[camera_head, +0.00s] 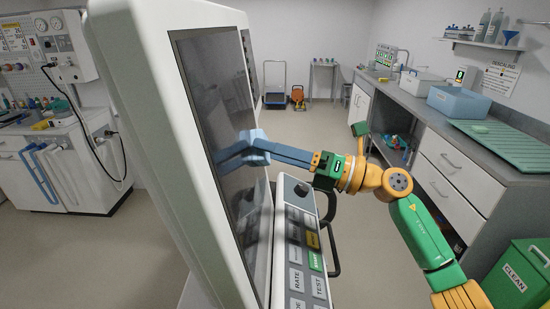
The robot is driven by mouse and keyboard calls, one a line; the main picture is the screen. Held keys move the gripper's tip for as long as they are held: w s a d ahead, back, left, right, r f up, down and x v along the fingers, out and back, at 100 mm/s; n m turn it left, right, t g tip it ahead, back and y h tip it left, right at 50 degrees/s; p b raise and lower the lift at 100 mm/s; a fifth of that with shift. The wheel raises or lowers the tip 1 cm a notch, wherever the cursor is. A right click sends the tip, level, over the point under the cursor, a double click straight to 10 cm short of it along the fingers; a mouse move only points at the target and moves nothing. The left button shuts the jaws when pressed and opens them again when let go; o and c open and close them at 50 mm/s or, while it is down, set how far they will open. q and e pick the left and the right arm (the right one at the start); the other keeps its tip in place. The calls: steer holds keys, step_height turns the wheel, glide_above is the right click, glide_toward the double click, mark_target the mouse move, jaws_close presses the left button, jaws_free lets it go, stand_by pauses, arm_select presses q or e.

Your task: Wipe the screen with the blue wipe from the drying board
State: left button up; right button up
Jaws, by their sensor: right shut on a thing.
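The ventilator screen (212,95) is a dark, glossy panel in a tall white housing (145,110), seen at a steep angle at the left centre. My right gripper (268,147), with blue fingers, reaches in from the right and is shut on the blue wipe (252,142). The wipe is at the screen's face, and its reflection meets it there; I cannot tell for sure whether it touches. My left gripper is not in view.
A control panel (307,250) with a knob and labelled keys juts out below the screen, under my right arm. A blue bin (459,102) stands on the right counter. A green CLEAN bin (515,275) is at bottom right. The floor behind is mostly clear.

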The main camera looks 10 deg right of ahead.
steer(key=d, duration=0.2)
steer(key=s+d+b, duration=0.1)
steer(key=d+r, duration=0.1)
steer(key=d, duration=0.1)
steer(key=shift+s+d+b, duration=0.3)
steer(key=shift+b, duration=0.05)
steer(key=d, duration=0.3)
steer(key=shift+s+r, duration=0.15)
steer(key=shift+s, duration=0.25)
steer(key=shift+a, duration=0.15)
